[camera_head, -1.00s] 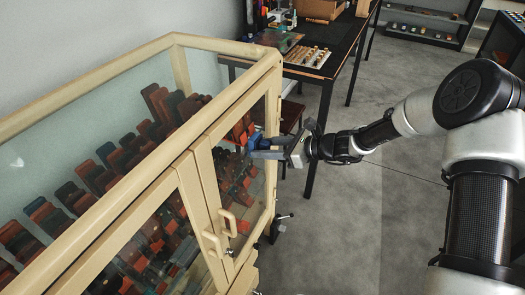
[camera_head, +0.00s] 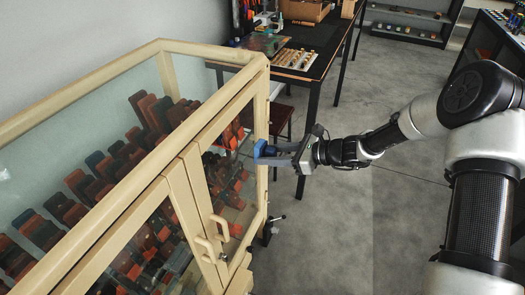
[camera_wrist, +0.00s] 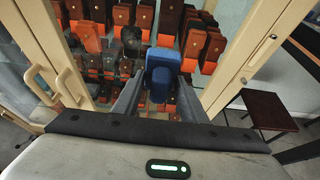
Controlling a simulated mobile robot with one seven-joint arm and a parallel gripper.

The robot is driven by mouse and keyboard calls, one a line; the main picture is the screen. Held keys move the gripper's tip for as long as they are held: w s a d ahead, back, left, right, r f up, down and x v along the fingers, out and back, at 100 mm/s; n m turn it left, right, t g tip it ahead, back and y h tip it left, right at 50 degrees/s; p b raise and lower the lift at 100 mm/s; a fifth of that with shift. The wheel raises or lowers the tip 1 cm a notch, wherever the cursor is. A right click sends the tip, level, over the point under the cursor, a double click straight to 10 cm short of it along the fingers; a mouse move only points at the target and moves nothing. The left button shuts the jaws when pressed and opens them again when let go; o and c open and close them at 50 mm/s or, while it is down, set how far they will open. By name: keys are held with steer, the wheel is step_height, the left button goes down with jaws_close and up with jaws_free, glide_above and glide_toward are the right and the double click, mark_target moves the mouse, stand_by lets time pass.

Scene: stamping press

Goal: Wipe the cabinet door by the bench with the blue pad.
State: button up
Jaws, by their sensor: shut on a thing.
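The blue pad (camera_head: 261,151) is held between the fingers of my gripper (camera_head: 272,154). In the wrist view the pad (camera_wrist: 161,76) stands between both fingers (camera_wrist: 160,95), in front of the door glass. The cabinet's right door, nearest the bench, has a pale wooden frame (camera_head: 197,180) and a glass pane; its right stile also shows in the wrist view (camera_wrist: 243,62). I cannot tell whether the pad touches the door. The pad's gripped sides are partly hidden by the fingers.
Two handles (camera_head: 224,228) stick out where the doors meet. Rows of dark and orange blocks (camera_head: 150,120) stand inside the cabinet. The dark bench (camera_head: 335,45) and a small stool (camera_head: 279,117) stand beyond it. Grey floor (camera_head: 340,235) is clear to the right.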

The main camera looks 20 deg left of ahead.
steer(key=shift+s+d, duration=0.1)
steer(key=shift+d, duration=0.4)
steer(key=shift+d, duration=0.1)
steer(key=d, duration=0.2)
steer(key=shift+s+d, duration=0.1)
steer(key=shift+d, duration=0.3)
steer(key=s+a+f+b, duration=0.2)
steer(key=s+f+b, duration=0.35)
steer(key=b, duration=0.75)
steer(key=s+a+r+b, duration=0.1)
steer(key=a+r, duration=0.1)
steer(key=a, duration=0.3)
steer(key=shift+a, duration=0.25)
steer(key=shift+a, duration=1)
stand_by(0.8)
